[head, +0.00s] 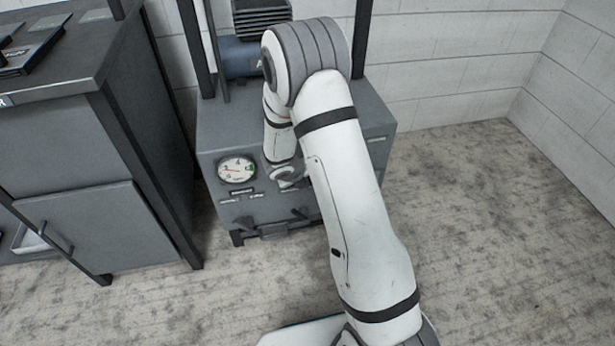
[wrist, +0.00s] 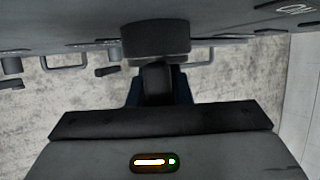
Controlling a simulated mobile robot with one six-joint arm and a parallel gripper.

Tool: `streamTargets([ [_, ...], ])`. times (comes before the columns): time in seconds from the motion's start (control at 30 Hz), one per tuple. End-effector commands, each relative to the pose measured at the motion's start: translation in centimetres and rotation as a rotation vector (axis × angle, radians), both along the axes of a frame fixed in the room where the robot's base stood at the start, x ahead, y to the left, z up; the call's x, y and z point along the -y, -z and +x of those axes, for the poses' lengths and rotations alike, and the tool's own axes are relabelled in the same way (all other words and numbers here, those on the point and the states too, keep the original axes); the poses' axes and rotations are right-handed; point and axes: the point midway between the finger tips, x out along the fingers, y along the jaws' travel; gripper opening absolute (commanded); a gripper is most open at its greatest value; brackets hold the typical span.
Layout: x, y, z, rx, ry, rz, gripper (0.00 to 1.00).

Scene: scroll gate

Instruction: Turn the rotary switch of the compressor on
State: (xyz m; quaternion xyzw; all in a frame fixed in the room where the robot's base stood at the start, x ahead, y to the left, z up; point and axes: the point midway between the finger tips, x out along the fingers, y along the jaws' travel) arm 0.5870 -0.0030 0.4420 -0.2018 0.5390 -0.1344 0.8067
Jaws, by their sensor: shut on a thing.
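The compressor (head: 220,130) is a grey box on the floor by the wall, with a round dial gauge (head: 237,169) on its front. My arm reaches down in front of it, hiding part of the front panel and the switch in the head view. In the wrist view, my gripper (wrist: 156,80) is shut on the dark rotary switch (wrist: 155,38), which stands out from the grey panel. An "ON" label (wrist: 296,9) shows on the panel to the right of the switch. The fingertips are largely hidden behind the switch.
A dark grey cabinet (head: 90,235) stands left of the compressor. Handles and small fittings (wrist: 68,58) stick out from the panel on both sides of the switch. The carpet (head: 470,230) to the right is clear up to the white walls.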

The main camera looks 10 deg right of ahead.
Motion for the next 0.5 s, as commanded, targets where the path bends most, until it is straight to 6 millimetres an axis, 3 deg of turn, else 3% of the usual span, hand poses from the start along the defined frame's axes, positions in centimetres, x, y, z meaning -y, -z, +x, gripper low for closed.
streamTargets([
  [0.5, -0.05, 0.09, -0.06, 0.0, 0.002, 0.4, 0.0],
])
